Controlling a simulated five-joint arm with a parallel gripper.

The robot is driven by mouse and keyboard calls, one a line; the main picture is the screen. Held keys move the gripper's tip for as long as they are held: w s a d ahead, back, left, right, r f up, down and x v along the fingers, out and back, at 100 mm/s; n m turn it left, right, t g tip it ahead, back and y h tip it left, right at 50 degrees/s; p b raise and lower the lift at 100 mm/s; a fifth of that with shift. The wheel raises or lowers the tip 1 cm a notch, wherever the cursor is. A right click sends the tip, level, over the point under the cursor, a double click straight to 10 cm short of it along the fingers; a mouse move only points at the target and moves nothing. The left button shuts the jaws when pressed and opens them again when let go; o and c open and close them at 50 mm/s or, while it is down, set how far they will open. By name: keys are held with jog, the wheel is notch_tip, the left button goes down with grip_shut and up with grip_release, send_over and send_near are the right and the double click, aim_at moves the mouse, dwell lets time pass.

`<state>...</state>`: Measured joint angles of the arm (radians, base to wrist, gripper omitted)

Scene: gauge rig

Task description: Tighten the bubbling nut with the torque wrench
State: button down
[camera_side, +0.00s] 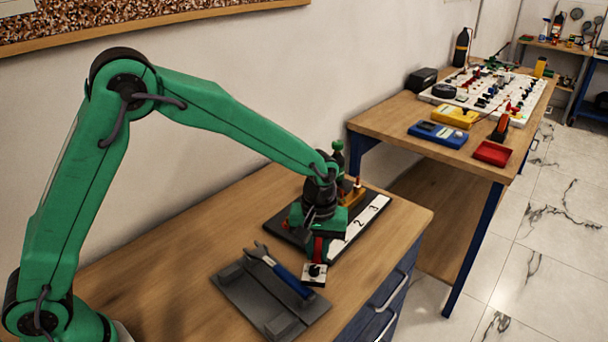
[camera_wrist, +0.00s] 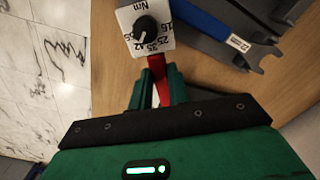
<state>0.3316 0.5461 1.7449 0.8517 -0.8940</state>
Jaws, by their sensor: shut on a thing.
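My gripper (camera_side: 318,238) is shut on the red stem of the torque wrench (camera_side: 319,250). The wrench carries a white square plate with a black knob; in the wrist view the plate (camera_wrist: 133,42) is marked Nm, with numbers around the knob. The red stem stands between my gripper's jaws (camera_wrist: 160,88). The wrench is in front of the gauge rig, a black base with a white numbered strip (camera_side: 362,224) showing 2 and 3. Brass fittings (camera_side: 352,190) stand on the rig, partly hidden behind my gripper. I cannot make out any bubbles or which nut bubbles.
A blue-handled open-ended spanner (camera_side: 278,271) lies on a grey tray (camera_side: 250,300) at the bench front; it also shows in the wrist view (camera_wrist: 205,18). The bench top (camera_side: 180,245) is clear at left. A second table (camera_side: 400,115) with instruments stands behind, right.

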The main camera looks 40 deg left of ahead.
aim_at(320, 272)
jog(key=shift+w+d+n, duration=0.2)
jog(key=shift+d+n, duration=0.1)
jog(key=shift+d, duration=0.05)
dwell(0.4)
jog(key=shift+s+d, duration=0.1)
jog(key=shift+s, duration=0.05)
jog(key=shift+s+d, duration=0.2)
jog(key=shift+s, duration=0.05)
jog(key=shift+s+d, duration=0.25)
jog(key=shift+s, duration=0.05)
jog(key=shift+s+d, duration=0.15)
jog(key=shift+s, duration=0.15)
jog(key=shift+s+d, duration=0.2)
jog(key=shift+s, duration=0.1)
jog(key=shift+s+d, duration=0.25)
jog(key=shift+s, duration=0.05)
jog(key=shift+s+d, duration=0.3)
jog(key=shift+s, duration=0.1)
jog(key=shift+r, duration=0.25)
